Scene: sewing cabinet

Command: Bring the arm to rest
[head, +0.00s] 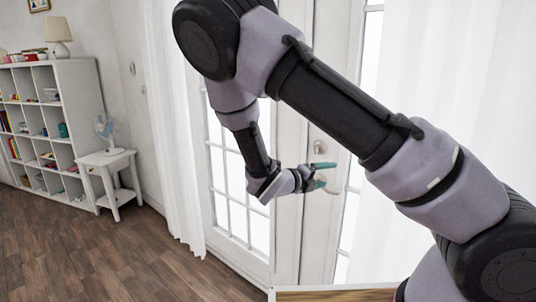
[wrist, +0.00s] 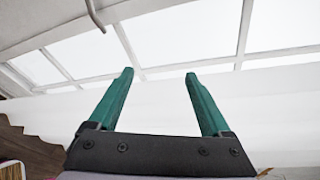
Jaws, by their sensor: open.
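My gripper (head: 324,175) is in the middle of the head view, in front of the white glazed doors (head: 290,228). Its two teal fingers are apart, with nothing between them. My arm is raised and bent, reaching across the view from the lower right. In the wrist view the open fingers (wrist: 160,75) point toward the panes and white frame of the doors. A metal door handle (wrist: 95,15) shows at the top left there. I cannot tell whether the gripper touches the door.
A wooden surface with a white edge (head: 335,294) lies at the bottom, below the arm. White curtains (head: 178,150) hang beside the doors. A small white table (head: 108,160) with a fan (head: 106,130) and a cube shelf (head: 50,115) stand at the left. The wooden floor (head: 120,255) is clear.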

